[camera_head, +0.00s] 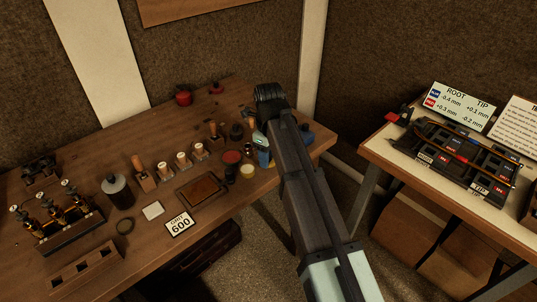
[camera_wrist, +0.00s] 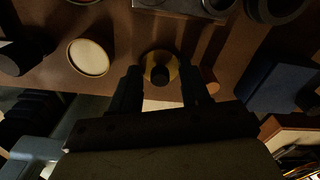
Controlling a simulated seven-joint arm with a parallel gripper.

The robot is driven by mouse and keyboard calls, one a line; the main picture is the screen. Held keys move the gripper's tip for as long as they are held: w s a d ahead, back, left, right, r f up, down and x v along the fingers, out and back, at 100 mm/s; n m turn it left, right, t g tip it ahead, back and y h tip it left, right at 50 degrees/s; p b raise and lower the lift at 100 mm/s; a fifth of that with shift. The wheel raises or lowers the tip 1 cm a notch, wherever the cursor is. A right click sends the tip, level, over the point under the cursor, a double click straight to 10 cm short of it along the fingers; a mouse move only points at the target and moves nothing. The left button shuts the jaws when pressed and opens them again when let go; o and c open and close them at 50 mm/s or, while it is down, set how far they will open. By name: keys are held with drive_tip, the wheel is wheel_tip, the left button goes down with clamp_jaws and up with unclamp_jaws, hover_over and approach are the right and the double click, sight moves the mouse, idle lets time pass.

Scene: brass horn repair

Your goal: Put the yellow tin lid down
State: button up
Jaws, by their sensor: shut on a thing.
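The yellow tin lid (camera_wrist: 172,63) is a small round yellow piece with a dark round middle, in the wrist view. My gripper (camera_wrist: 160,77) is shut on it, with one dark finger on each side. The lid is over the brown wooden bench; I cannot tell whether it touches the wood. In the head view my arm hides most of the gripper and the lid, near the bench's right end.
A round cream-topped tin (camera_wrist: 88,58) stands left of my gripper, and a dark blue block (camera_wrist: 275,88) lies right. The bench's front edge is close.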

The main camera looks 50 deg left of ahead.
drive_tip(key=shift+f, duration=0.1)
drive_tip(key=o, duration=0.7)
drive_tip(key=shift+o, duration=0.2)
wheel_tip(320, 180, up, 12)
idle(0.3)
idle(0.4)
